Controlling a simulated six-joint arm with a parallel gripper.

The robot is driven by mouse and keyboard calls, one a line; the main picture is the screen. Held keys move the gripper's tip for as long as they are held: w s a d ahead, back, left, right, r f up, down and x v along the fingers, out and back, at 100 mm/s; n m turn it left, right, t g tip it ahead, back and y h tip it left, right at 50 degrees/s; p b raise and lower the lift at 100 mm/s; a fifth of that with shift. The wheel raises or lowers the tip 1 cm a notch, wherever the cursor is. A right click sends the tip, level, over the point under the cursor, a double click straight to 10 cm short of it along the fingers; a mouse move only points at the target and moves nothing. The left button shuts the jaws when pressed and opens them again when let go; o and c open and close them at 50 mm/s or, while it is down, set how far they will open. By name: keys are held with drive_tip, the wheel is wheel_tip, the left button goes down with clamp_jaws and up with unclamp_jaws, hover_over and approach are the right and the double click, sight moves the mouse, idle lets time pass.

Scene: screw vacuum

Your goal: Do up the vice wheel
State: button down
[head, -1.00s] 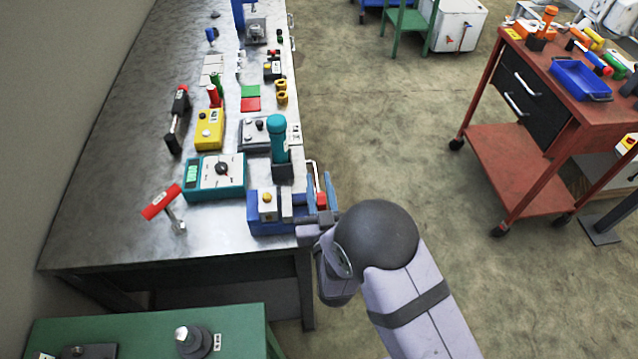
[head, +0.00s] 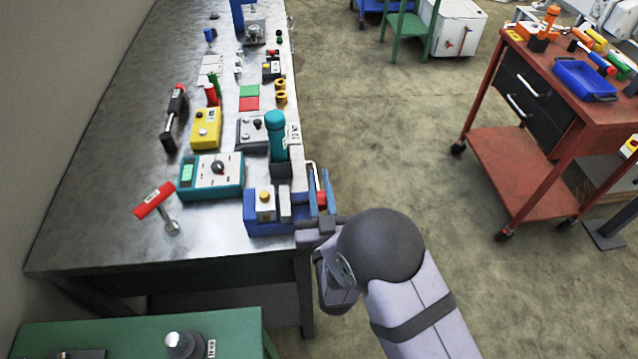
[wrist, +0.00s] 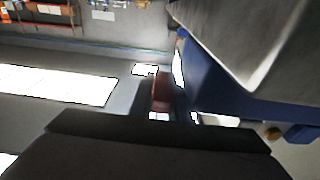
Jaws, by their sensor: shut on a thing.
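The blue vice (head: 268,228) stands at the near right corner of the metal bench. A pale block with a yellow knob (head: 265,203) sits at its grey jaws. A small red part (head: 322,199), which looks like the vice wheel, is at the vice's right side, just past the bench edge. My gripper (head: 321,192) reaches up to it from the front right and is shut on it. The red part also shows in the wrist view (wrist: 160,92), just beyond the dark gripper body. Its full shape is hidden by the fingers.
A teal-handled tool (head: 277,135) stands upright close behind the vice. A teal meter box (head: 212,176) and a red-handled tool (head: 155,203) lie to its left. A green table (head: 140,335) is at the front left. Open floor lies to the right, before a red cart (head: 520,180).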

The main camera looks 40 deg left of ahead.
sight(322, 207)
drive_tip(key=c, duration=1.7)
unclamp_jaws()
drive_tip(key=b+v, duration=0.2)
drive_tip(key=v, duration=0.4)
drive_tip(key=shift+f, duration=0.1)
drive_tip(key=shift+s+d, duration=0.45)
